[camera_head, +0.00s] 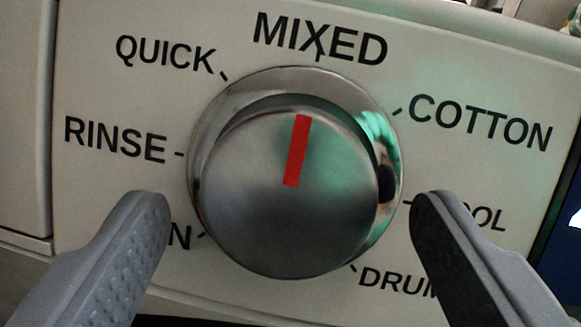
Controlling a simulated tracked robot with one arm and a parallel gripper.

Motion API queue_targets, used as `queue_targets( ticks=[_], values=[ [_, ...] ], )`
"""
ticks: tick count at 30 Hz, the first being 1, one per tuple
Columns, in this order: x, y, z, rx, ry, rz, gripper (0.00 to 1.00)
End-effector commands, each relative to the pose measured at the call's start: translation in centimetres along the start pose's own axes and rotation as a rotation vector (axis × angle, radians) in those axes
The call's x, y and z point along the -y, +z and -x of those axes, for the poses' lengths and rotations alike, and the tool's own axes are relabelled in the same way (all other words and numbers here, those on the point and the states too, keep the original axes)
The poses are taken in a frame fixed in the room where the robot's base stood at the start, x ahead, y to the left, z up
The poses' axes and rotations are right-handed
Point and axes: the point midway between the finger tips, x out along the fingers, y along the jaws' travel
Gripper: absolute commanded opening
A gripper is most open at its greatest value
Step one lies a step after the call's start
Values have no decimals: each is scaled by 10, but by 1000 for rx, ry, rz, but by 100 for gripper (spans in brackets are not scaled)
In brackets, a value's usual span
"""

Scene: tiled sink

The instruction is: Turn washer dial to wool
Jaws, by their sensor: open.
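The washer dial (270,225) is a round metal knob on a light panel, in the middle of the view. Its red mark (298,150) points up, close to the MIXED label (319,40). The wool label (488,217) is at the right, with its first letters hidden behind the right finger; only "OL" shows clearly. My gripper (293,215) is open, with one finger to the left of the dial and one to the right. Gaps show between both fingers and the dial in this view; I cannot tell their depth relative to it.
The panel (110,95) also bears QUICK (165,54), RINSE (115,139), COTTON (481,122) and DRUM (397,283), partly hidden, around the dial. A label ending in N is mostly hidden by the left finger. A dark screen edge (565,225) is at the far right.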

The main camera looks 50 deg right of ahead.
Motion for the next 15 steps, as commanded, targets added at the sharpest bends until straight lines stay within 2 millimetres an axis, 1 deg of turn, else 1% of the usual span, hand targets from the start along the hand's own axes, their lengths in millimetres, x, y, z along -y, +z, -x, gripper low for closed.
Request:
queue_targets(
  ticks=[4,12,13,14,15],
  values=[
    [0,0,-7,-1,0,-1,72],
    [0,0,-7,-1,-1,0,72],
    [0,-1,-7,-1,0,-1,67],
    [0,-1,-7,-1,-1,-1,59],
    [0,-1,-7,-1,0,0,47]
  ],
)
